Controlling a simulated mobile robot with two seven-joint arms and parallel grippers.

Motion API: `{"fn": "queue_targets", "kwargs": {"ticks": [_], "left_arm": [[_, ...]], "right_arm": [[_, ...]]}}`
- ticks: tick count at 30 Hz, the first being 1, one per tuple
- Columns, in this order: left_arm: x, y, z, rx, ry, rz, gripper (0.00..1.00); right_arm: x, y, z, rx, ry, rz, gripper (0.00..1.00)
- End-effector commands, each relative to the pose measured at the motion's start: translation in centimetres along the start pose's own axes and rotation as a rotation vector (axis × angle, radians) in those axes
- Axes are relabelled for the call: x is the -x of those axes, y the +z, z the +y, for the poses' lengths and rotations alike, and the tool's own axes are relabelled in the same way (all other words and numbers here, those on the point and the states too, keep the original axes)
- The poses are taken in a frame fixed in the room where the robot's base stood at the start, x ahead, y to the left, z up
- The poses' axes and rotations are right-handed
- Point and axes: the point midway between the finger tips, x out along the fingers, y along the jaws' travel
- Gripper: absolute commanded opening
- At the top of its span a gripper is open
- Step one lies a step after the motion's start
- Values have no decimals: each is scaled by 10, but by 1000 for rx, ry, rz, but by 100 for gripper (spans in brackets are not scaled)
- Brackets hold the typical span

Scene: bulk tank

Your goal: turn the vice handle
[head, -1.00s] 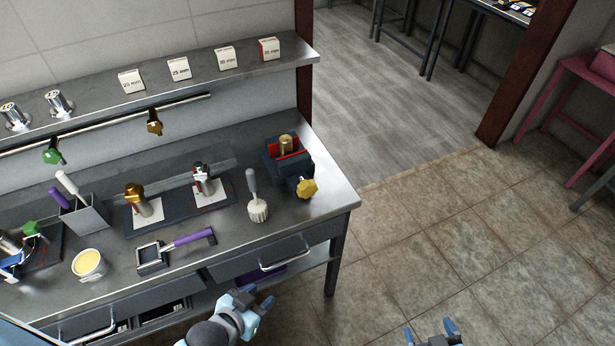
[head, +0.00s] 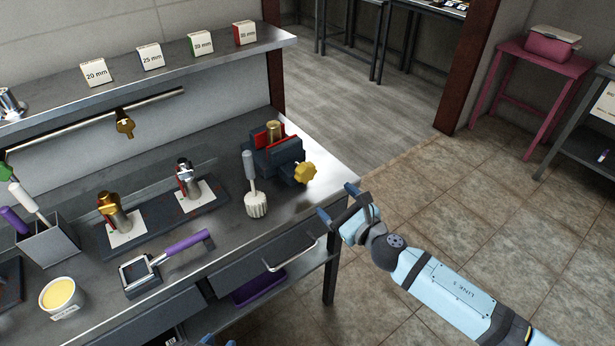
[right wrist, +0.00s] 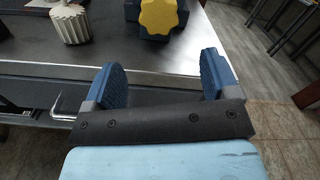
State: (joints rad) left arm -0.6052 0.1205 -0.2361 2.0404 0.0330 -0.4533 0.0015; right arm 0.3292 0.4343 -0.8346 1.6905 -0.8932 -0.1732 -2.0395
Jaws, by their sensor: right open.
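The vice (head: 277,156) is a dark blue block with red jaw faces at the right end of the steel bench. A brass cylinder (head: 273,131) stands upright between its jaws. Its yellow lobed handle (head: 305,172) faces the front right. My right gripper (head: 337,202) is open and empty, in front of the bench's right corner, apart from the handle. In the right wrist view the handle (right wrist: 158,14) shows at the top, beyond and between the two blue fingers (right wrist: 160,80). Of my left gripper only a bit of blue (head: 218,341) shows at the bottom edge; its jaws cannot be read.
A white ribbed brush (head: 256,203) with a grey handle stands left of the vice. A purple-handled tool (head: 165,258), brass and chrome fittings on a dark mat (head: 150,228) and a yellow-filled tub (head: 60,298) lie farther left.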

Motion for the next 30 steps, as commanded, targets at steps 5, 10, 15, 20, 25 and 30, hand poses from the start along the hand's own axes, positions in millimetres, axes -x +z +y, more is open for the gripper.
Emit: {"fn": "queue_targets", "kwargs": {"ticks": [5, 10, 15, 20, 25, 30], "left_arm": [[0, 1, 1, 2, 0, -2, 43], [-2, 4, 0, 2, -1, -5, 43], [-2, 6, -2, -2, -2, -8, 43], [-2, 8, -5, -7, -3, -12, 43], [-2, 8, -5, -7, -3, -12, 43], [-2, 7, -4, -4, -3, -11, 43]], "right_arm": [[-40, 2, 0, -4, -2, -2, 81], [-75, 1, 0, -6, -2, -1, 81], [-101, 1, 0, -7, -2, -1, 81], [-113, 0, 0, -5, -2, 1, 81], [-116, 1, 0, -6, -1, 0, 81], [-116, 1, 0, -6, -1, 0, 79]]}}
